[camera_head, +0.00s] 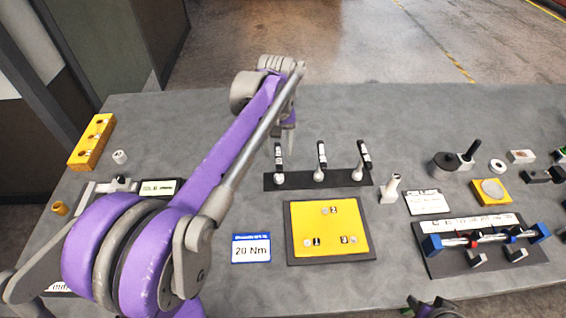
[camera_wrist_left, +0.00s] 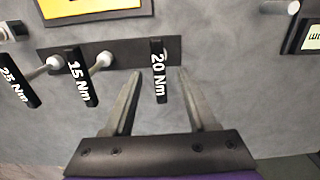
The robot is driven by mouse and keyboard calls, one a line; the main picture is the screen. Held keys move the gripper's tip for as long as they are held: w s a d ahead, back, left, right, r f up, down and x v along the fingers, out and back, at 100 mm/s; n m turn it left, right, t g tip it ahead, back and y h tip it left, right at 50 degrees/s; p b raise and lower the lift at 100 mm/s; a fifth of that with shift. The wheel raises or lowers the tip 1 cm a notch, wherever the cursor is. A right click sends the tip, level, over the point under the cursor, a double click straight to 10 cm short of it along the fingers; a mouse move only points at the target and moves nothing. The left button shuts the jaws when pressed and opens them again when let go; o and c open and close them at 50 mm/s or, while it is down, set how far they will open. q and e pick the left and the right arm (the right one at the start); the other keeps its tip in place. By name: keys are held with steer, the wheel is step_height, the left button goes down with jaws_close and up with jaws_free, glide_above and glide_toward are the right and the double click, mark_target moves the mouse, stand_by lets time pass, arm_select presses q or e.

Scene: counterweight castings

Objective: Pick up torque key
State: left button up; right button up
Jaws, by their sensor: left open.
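Three torque keys with black labelled handles and pale round heads stand in a row on a dark rack (camera_head: 300,181) in the head view. The leftmost key (camera_head: 279,158) is the 20 Nm key (camera_wrist_left: 158,75) in the left wrist view. The 15 Nm key (camera_wrist_left: 82,80) and the 25 Nm key (camera_wrist_left: 18,80) are beside it there. My left gripper (camera_head: 287,138) is open above the rack by the 20 Nm key. In the left wrist view its two fingers (camera_wrist_left: 157,84) lie either side of that key's handle, with visible gaps.
A blue-edged card (camera_head: 251,249) reads 20 Nm. A yellow plate (camera_head: 327,230) lies in front of the rack. A grey-white upright piece (camera_head: 391,189) stands right of the rack. A fixture with blue ends (camera_head: 486,240) is at right. Grey table behind the rack is clear.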

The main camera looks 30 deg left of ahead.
mark_target(278, 158)
arm_select(q)
steer(key=f, duration=0.2)
steer(key=shift+s+f, duration=0.25)
steer(key=shift+f, duration=0.1)
steer(key=shift+w+f, duration=0.3)
steer(key=shift+f, duration=0.3)
steer(key=f, duration=0.3)
steer(key=w+f, duration=0.1)
steer(key=f, duration=0.1)
steer(key=shift+a, duration=0.25)
steer(key=shift+r, duration=0.1)
jaws_close()
